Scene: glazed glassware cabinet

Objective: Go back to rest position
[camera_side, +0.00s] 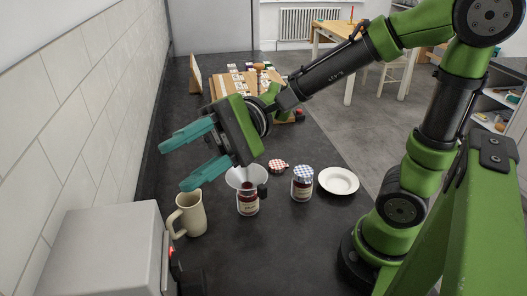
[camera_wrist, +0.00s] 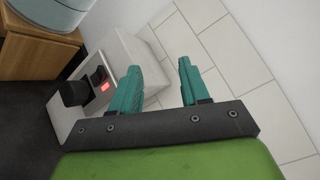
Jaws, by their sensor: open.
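My gripper (camera_side: 191,158) is open and empty, with its two teal fingers spread apart. In the side view it is raised above the dark counter, pointing left toward the tiled wall. It also shows in the wrist view (camera_wrist: 157,80), with nothing between the fingers. A beige mug (camera_side: 190,214) stands on the counter below the fingers. A jar with a dark red filling (camera_side: 248,205) stands right of the mug, with what looks like a clear funnel (camera_side: 240,178) on top, partly hidden by my gripper.
A jar with a blue-checked lid (camera_side: 302,185), a red-checked lid (camera_side: 278,166) and a white plate (camera_side: 338,181) are on the counter (camera_side: 300,240). A grey appliance (camera_side: 105,250) stands at the front left. Wooden racks of small items are farther back. The tiled wall (camera_side: 75,120) borders the left.

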